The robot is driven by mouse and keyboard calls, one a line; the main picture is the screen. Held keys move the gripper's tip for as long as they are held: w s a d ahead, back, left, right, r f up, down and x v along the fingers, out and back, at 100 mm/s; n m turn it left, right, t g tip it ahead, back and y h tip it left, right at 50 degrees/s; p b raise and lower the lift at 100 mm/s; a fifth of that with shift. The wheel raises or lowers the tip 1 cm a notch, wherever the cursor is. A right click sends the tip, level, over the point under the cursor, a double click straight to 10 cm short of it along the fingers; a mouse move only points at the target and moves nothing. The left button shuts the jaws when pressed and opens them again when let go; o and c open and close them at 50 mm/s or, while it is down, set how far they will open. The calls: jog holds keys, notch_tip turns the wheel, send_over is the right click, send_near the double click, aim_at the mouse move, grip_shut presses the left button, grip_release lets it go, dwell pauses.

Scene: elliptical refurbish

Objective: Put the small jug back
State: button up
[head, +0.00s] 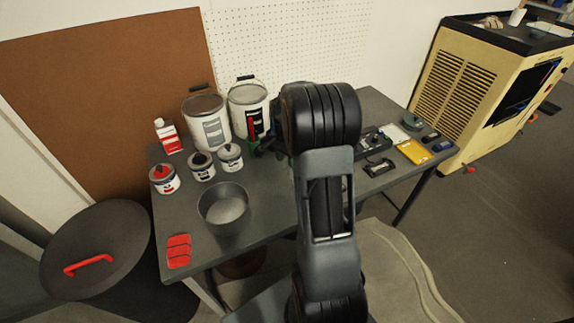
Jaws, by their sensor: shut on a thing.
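I cannot make out a small jug for certain in the head view. My own arm rises through the middle of the view and covers part of the table (270,208). My gripper is not visible, as the arm's upper joint and link hide the area behind them. Whatever it holds is hidden too. Just left of the arm's upper joint, small red and green items are partly covered, and I cannot tell what they are.
Two large paint buckets (205,118) (247,97), small tins (163,180) (202,168) (230,158), a red-white bottle (168,137) and a grey round pan (223,208) occupy the left. A yellow item (413,152) lies right.

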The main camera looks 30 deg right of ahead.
jog(key=shift+w+d+f, duration=0.25)
jog(key=shift+w+f, duration=0.1)
jog(key=shift+f, duration=0.15)
jog(key=shift+w+d+f, duration=0.2)
jog(key=shift+w+f, duration=0.1)
jog(key=shift+f, duration=1.7)
jog(key=shift+f, duration=0.2)
jog(key=o, duration=1.2)
jog(key=shift+r, duration=0.1)
